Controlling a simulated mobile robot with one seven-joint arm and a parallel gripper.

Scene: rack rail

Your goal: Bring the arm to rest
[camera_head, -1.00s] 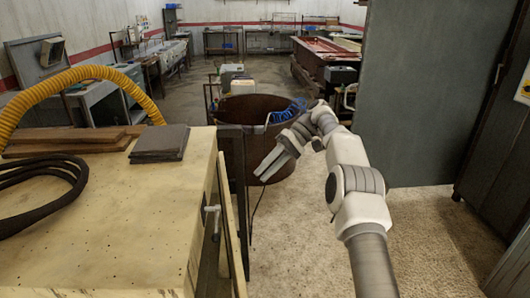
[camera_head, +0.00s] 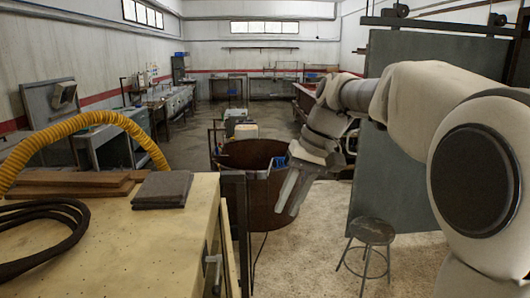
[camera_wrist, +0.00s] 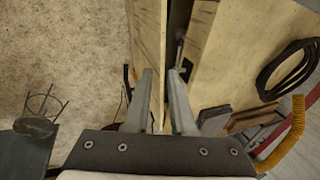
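My gripper (camera_head: 287,205) hangs from the raised arm on the right side of the head view, its fingers pointing down and slightly left in front of a rusty drum (camera_head: 250,158). In the wrist view, my gripper (camera_wrist: 161,74) shows two grey fingers with a gap between them and nothing held. The fingers are apart from the wooden workbench (camera_head: 150,245) in the head view. The workbench also shows beyond the fingertips in the wrist view (camera_wrist: 225,65).
A round stool (camera_head: 372,231) stands on the floor at right, before a grey-green panel (camera_head: 395,180). A yellow hose (camera_head: 85,122), a dark coiled hose (camera_head: 45,225), boards (camera_head: 70,184) and dark slabs (camera_head: 162,190) lie on or by the workbench. Floor near the stool is open.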

